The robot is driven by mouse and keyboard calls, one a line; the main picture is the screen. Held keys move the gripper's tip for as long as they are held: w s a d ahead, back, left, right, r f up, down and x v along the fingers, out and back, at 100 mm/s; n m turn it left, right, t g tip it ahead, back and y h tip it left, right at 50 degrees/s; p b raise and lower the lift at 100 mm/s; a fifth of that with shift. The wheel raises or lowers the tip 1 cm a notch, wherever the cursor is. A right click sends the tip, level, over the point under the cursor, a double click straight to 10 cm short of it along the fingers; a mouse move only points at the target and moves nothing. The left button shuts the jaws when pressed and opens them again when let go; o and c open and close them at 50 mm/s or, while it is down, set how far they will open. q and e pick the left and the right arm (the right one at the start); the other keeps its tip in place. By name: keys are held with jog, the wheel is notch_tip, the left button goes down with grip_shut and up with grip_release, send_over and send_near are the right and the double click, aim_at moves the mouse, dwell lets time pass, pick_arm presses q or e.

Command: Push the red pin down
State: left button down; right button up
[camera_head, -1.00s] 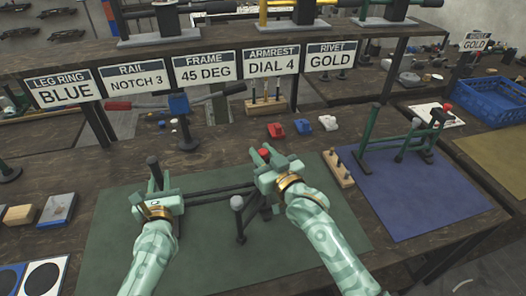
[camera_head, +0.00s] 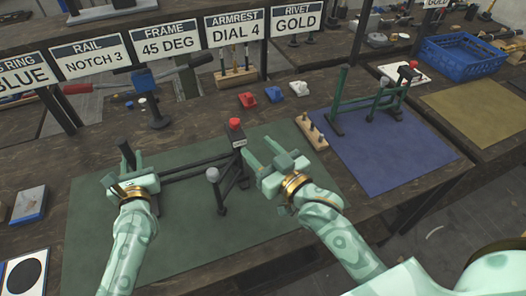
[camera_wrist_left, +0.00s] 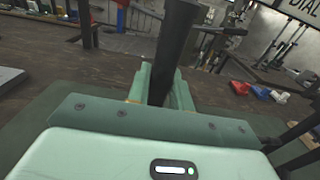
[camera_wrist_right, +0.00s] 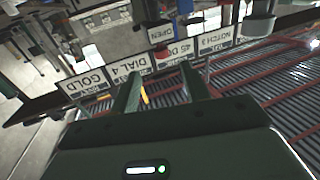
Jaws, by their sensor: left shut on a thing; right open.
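The red pin (camera_head: 235,123) stands up from a dark block at the right end of a dark metal frame (camera_head: 195,170) on the green mat. A white label below it reads OPEN. In the upside-down right wrist view, the red pin (camera_wrist_right: 162,54) shows beyond the fingers. My right gripper (camera_head: 263,150) is open and empty, just right of the block, apart from it. My left gripper (camera_head: 124,168) is shut on the dark upright post (camera_head: 124,148) at the frame's left end. The left wrist view shows the post (camera_wrist_left: 175,45) between the fingers.
A grey-knobbed lever (camera_head: 212,174) stands in front of the frame. A wooden block with pins (camera_head: 311,131) lies right of the right gripper. The blue mat (camera_head: 385,155) holds a green frame. Red, blue and white pieces (camera_head: 273,94) lie behind. The green mat's front is clear.

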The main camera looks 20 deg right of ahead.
jog(key=shift+s+d, duration=0.15)
jog(key=shift+s, duration=0.3)
